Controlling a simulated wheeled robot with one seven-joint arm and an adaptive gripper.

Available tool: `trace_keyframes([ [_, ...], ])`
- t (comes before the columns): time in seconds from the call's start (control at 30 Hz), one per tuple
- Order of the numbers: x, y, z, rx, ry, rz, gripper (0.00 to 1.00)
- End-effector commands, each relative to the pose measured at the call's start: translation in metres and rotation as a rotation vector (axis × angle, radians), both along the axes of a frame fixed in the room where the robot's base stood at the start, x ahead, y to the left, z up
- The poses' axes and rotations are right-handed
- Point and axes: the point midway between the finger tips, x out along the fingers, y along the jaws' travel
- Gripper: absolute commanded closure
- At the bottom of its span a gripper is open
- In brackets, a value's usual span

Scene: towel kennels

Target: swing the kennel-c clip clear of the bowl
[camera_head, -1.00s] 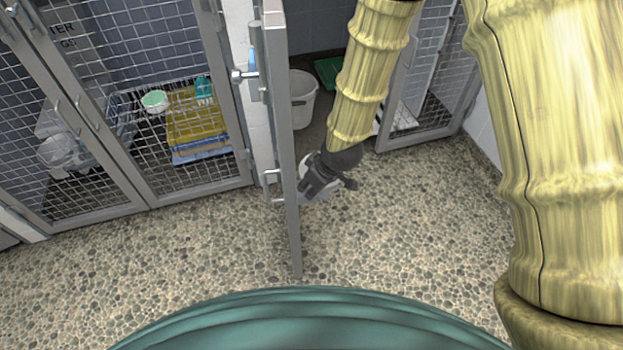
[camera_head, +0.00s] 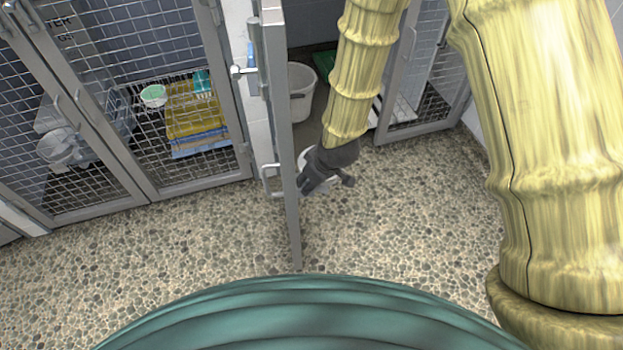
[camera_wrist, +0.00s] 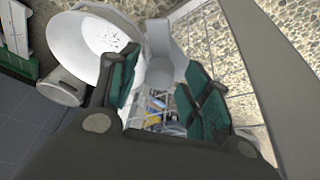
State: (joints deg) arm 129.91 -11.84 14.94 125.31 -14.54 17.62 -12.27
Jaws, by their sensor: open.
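My gripper (camera_head: 312,182) is beside the inner face of the open kennel door (camera_head: 283,130), in the head view. In the wrist view, its green-padded fingers (camera_wrist: 160,80) are apart. A smooth grey tab (camera_wrist: 165,50), which looks like the clip, stands between and just past the fingertips; I cannot tell whether either finger touches it. The white bowl (camera_wrist: 78,42), with dark specks inside, is to the left of the tab and very near it. In the head view only a pale bit of the bowl (camera_head: 305,157) shows behind my gripper, and the clip is hidden.
A white bucket (camera_head: 301,92) stands inside the open kennel, near a green item (camera_head: 324,64). At left, a mesh-fronted kennel holds folded yellow and blue towels (camera_head: 195,120) and a green-topped tub (camera_head: 153,95). The pebbled floor (camera_head: 150,250) in front is clear.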

Motion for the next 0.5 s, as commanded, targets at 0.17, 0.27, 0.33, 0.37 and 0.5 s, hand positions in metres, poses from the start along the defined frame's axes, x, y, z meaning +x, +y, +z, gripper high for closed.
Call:
trace_keyframes([
  [0.17,-0.002,-0.002,0.011,0.001,-0.003,0.000,0.51],
  [0.27,-0.005,-0.005,0.021,0.002,-0.003,-0.001,0.51],
  [0.33,-0.008,-0.007,0.029,0.002,-0.003,-0.001,0.51],
  [0.37,-0.009,-0.008,0.032,0.002,-0.003,-0.001,0.51],
  [0.5,-0.015,-0.013,0.047,0.001,0.000,-0.001,0.51],
])
